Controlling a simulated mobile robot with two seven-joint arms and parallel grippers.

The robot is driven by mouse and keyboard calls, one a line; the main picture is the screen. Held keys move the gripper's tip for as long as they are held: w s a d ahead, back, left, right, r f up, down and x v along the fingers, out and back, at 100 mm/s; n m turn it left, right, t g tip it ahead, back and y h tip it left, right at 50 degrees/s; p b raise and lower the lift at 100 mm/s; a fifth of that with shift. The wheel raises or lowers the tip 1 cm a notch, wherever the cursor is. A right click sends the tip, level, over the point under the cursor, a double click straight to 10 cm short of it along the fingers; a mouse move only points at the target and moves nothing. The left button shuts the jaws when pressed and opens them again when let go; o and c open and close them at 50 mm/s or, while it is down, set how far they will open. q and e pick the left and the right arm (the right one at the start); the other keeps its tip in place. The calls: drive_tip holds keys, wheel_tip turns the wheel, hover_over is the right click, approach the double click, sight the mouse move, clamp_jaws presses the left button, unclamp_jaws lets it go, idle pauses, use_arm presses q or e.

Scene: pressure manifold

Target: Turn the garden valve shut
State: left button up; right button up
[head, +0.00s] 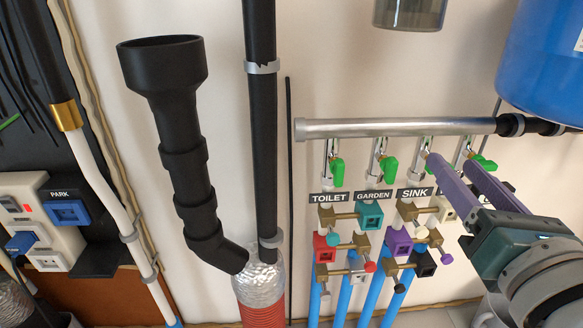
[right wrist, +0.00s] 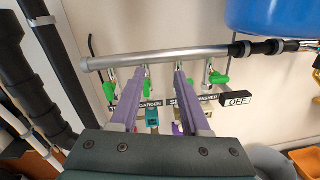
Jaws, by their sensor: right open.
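The garden valve (head: 388,167) has a green lever and hangs under the grey manifold pipe (head: 400,127), second from the left, above the GARDEN label (head: 373,195). Its lever points down. In the right wrist view, the GARDEN label (right wrist: 151,104) shows between my fingers, and a finger partly covers the valve above it. My right gripper (head: 452,162) is open and empty, with long purple fingers. In the head view its tips are to the right of the garden valve, near the sink valve (head: 421,172). My left gripper is not in view.
Other green-levered valves sit close on both sides: the toilet valve (head: 337,172) and one at the right (head: 487,163). Coloured blocks with knobs (head: 370,215) crowd below. A blue tank (head: 545,60) hangs upper right. A black pipe (head: 261,130) stands left.

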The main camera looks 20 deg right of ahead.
sight(395, 166)
wheel_tip(395, 166, down, 5)
drive_tip(key=w+a+n+b, duration=0.1)
drive_tip(key=a+n+b, duration=0.1)
drive_tip(key=shift+n+y, duration=0.4)
drive_tip(key=shift+y, duration=0.2)
drive_tip(key=x, duration=1)
drive_tip(key=shift+w+a+r, duration=0.15)
drive_tip(key=shift+w+a, duration=0.05)
drive_tip(key=shift+w, duration=0.05)
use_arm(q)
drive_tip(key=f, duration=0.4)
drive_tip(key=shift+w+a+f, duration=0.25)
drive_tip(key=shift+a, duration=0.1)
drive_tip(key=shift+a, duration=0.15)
use_arm(e)
clamp_jaws()
